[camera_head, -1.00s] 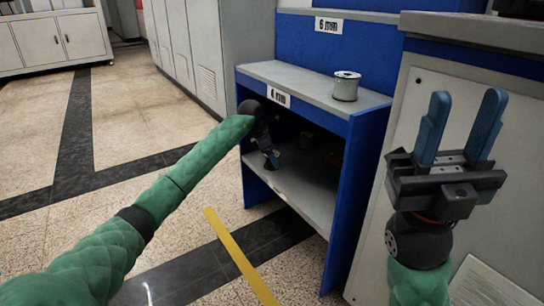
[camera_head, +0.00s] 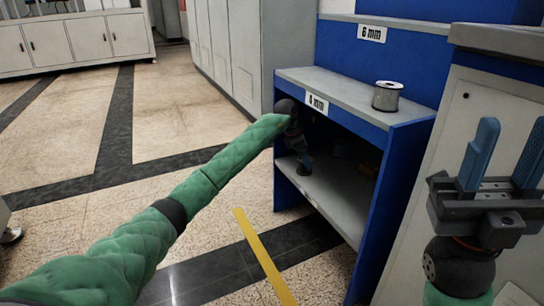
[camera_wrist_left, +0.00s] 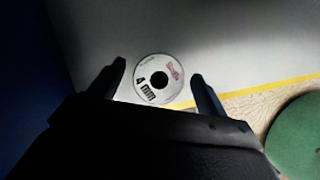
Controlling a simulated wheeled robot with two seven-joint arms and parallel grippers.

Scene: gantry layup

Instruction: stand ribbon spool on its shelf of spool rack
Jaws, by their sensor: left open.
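The ribbon spool (camera_wrist_left: 146,89) shows in the left wrist view as a pale disc with a dark centre hole and a "4 mm" label, its face toward the camera. It is on a grey shelf surface. My left gripper (camera_wrist_left: 158,70) is open, one finger on each side of the spool, with a visible gap at both sides. In the head view my left gripper (camera_head: 303,156) reaches into the lower bay of the blue spool rack (camera_head: 388,190), just above its shelf (camera_head: 335,199). My right gripper (camera_head: 513,130) is open and empty, fingers up, at the right.
A silver spool (camera_head: 387,96) stands on the rack's upper shelf (camera_head: 340,93). A grey cabinet (camera_head: 479,100) stands close at right. Dim objects lie deeper in the lower bay. A yellow floor stripe (camera_head: 264,255) runs before the rack; open floor lies left.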

